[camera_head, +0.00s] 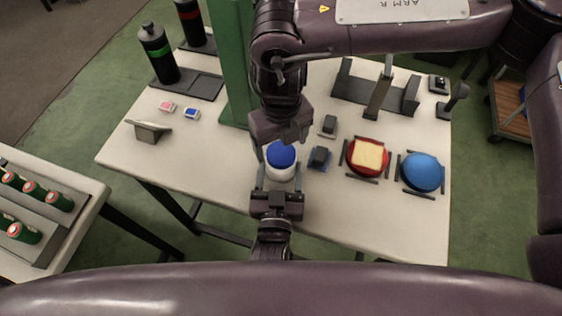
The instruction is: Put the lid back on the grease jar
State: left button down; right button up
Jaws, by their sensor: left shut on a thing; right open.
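The white grease jar (280,174) stands upright near the front of the white table. The blue lid (281,153) is at the top of the jar; I cannot tell how firmly it sits. My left gripper (280,180) comes up from the front edge and is shut on the jar, one finger on each side. My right gripper (281,142) hangs from above, just over the lid, and is open. It hides the lid's far edge, and I cannot tell whether its fingers touch the lid.
A small black-and-blue block (319,158) is close right of the jar. Further right are a red disc with a yellow square (366,157) and a blue dome (422,172). A green post (238,70) rises behind left. The table (215,160) is clear left of the jar.

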jog(key=shift+f, duration=1.05)
jog(key=c, duration=1)
jog(key=shift+c, duration=0.2)
jog(key=o, duration=1.1)
jog(key=shift+o, duration=0.2)
notch_tip(320, 180, up, 12)
